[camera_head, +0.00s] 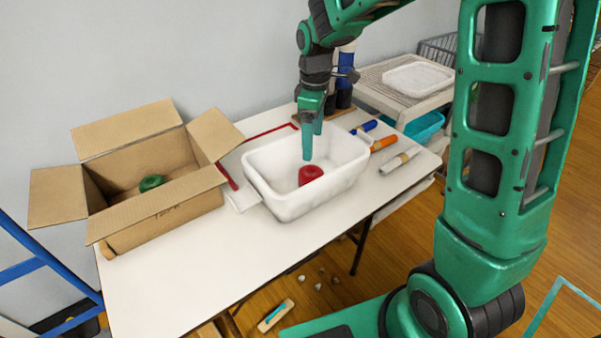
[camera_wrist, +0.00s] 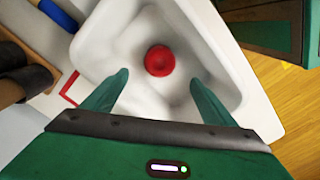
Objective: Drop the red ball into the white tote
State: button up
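The red ball (camera_head: 310,174) lies inside the white tote (camera_head: 268,184), on its floor. The ball also shows in the wrist view (camera_wrist: 159,60), apart from my fingers. The tote stands on the white table, and its wall shows in the wrist view (camera_wrist: 95,45). My gripper (camera_head: 312,143) points down over the tote above the ball. In the wrist view my gripper (camera_wrist: 158,95) has its two fingers spread wide, with nothing between them.
An open cardboard box (camera_head: 165,205) with a green item (camera_head: 152,182) stands left of the tote. Blue, orange and pale rolled items (camera_head: 388,140) lie to its right. Dark cylinders stand behind. The table front (camera_head: 165,285) is clear. A rack (camera_head: 410,90) stands at the back right.

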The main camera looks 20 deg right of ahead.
jog(key=shift+r, duration=0.1)
notch_tip(320, 180, up, 10)
jog(key=shift+r, duration=0.25)
dwell(0.4)
jog(key=s+d+f+m, duration=0.1)
jog(key=s+d+m, duration=0.6)
jog(key=s, duration=0.4)
jog(key=s+d+f+m, duration=0.1)
jog(key=s+d+m, duration=0.4)
jog(key=s+d, duration=0.45)
jog(key=s+f+m, duration=0.4)
jog(key=s+m, duration=0.1)
jog(key=s, duration=0.6)
jog(key=shift+d+m, duration=0.35)
jog(key=shift+m, duration=0.05)
